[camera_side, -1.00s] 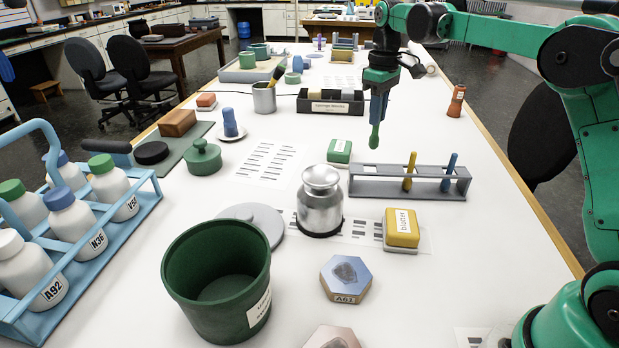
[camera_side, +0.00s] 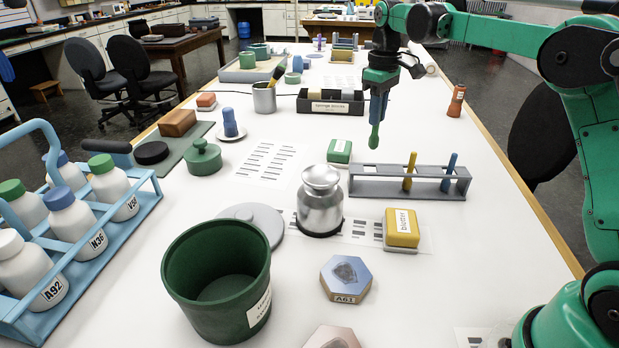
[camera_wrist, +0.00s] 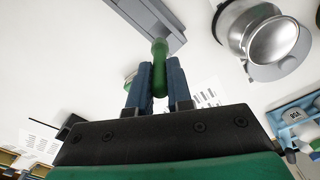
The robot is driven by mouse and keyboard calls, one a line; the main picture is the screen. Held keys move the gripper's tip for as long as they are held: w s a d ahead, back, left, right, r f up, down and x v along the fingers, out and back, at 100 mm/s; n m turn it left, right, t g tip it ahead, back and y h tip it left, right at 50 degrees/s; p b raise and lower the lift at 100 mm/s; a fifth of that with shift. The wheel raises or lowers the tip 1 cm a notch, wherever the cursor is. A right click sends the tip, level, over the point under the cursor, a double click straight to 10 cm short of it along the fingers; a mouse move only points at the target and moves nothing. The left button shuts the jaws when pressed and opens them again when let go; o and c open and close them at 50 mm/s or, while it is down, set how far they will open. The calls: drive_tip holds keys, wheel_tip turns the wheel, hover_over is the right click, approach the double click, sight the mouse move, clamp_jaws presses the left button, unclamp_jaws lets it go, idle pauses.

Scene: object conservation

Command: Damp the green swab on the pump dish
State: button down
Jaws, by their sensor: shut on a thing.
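My gripper (camera_side: 379,98) is shut on the green swab (camera_side: 375,135), which hangs upright, bulb end down, clear of the table behind the grey rack. In the wrist view the swab (camera_wrist: 160,55) sticks out between the two blue fingers (camera_wrist: 160,88). The pump dish (camera_side: 320,208) is a silver metal can with a shallow dish top, standing on a dark base in front and to the left of the swab. It also shows in the wrist view (camera_wrist: 272,40) at the upper right. The swab and the pump dish are apart.
The grey rack (camera_side: 365,190) holds a yellow swab (camera_side: 409,171) and a blue swab (camera_side: 449,173). A yellow blotter (camera_side: 402,229) sits right of the pump dish. A green bin (camera_side: 218,285) and a grey disc (camera_side: 262,222) are nearby. A small green block (camera_side: 339,151) lies left of the swab.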

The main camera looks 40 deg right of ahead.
drive_tip(key=s+a+r, duration=0.1)
drive_tip(key=a+r, duration=0.3)
drive_tip(key=a, duration=0.3)
drive_tip(key=s+a+r, duration=0.1)
drive_tip(key=a+r, duration=0.2)
drive_tip(key=a, duration=0.4)
drive_tip(key=shift+w+a+f, duration=0.1)
drive_tip(key=shift+a+f, duration=0.05)
drive_tip(key=shift+f, duration=1.25)
drive_tip(key=shift+w+a+f, duration=0.1)
drive_tip(key=shift+f, duration=1.3)
drive_tip(key=shift+f, duration=0.8)
drive_tip(key=shift+r, duration=0.1)
wheel_tip(320, 180, up, 7)
drive_tip(key=shift+s, duration=0.1)
